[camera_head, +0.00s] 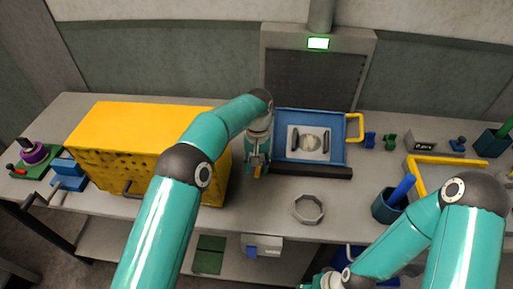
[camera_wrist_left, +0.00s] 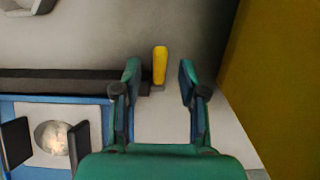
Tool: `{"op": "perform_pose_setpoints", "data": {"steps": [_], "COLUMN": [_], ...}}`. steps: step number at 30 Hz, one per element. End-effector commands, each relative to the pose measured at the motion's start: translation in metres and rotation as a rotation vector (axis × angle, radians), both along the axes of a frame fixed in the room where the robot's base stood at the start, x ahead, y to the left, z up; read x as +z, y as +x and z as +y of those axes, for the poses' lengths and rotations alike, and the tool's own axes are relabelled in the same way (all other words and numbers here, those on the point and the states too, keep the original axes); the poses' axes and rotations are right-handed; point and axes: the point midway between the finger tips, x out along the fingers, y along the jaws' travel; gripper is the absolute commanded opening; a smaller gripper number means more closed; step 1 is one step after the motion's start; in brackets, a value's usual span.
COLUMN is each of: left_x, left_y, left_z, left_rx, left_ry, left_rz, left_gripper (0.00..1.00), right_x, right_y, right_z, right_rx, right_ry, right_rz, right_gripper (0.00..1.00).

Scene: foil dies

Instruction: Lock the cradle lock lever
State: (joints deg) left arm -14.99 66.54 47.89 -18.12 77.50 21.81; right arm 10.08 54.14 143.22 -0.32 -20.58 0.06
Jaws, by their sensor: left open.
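The cradle lock lever, a short yellow bar (camera_wrist_left: 160,65), stands near the end of a dark rail (camera_wrist_left: 60,82) in the left wrist view. It shows small in the head view (camera_head: 257,172). My left gripper (camera_wrist_left: 159,75) is open and points down, with one finger on each side of the lever and a visible gap on both. The cradle, a blue tray (camera_head: 345,150) with a white plate holding a round pale piece (camera_head: 310,142) between dark jaws, lies right of this gripper. My right gripper (camera_head: 322,281) is at the bottom edge, mostly cut off; its fingers cannot be made out.
A large yellow box (camera_head: 140,125) stands close to the left of my left gripper. A grey press with a lit green display (camera_head: 318,43) stands behind the tray.

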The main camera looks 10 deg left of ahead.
Motion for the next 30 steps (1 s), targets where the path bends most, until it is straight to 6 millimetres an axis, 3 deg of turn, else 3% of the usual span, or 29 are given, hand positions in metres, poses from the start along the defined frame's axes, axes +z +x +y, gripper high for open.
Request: {"op": "perform_pose_setpoints", "data": {"steps": [11,21,30], "left_x": [0.077,0.096,0.101], "left_y": [0.009,0.011,0.009], "left_z": [-0.001,0.000,0.001], "left_rx": [0.001,0.001,0.000], "left_ry": [-0.003,0.000,-0.001], "left_rz": [-0.007,-0.003,0.000], "left_gripper": [0.42,0.42,0.42], "right_x": [0.000,0.000,0.000], "right_y": [0.000,0.000,0.000], "right_z": [0.000,0.000,0.000], "right_rx": [0.000,0.000,0.000], "right_ry": [0.000,0.000,0.000], "right_rz": [0.000,0.000,0.000], "right_gripper": [0.39,0.39,0.39]}}
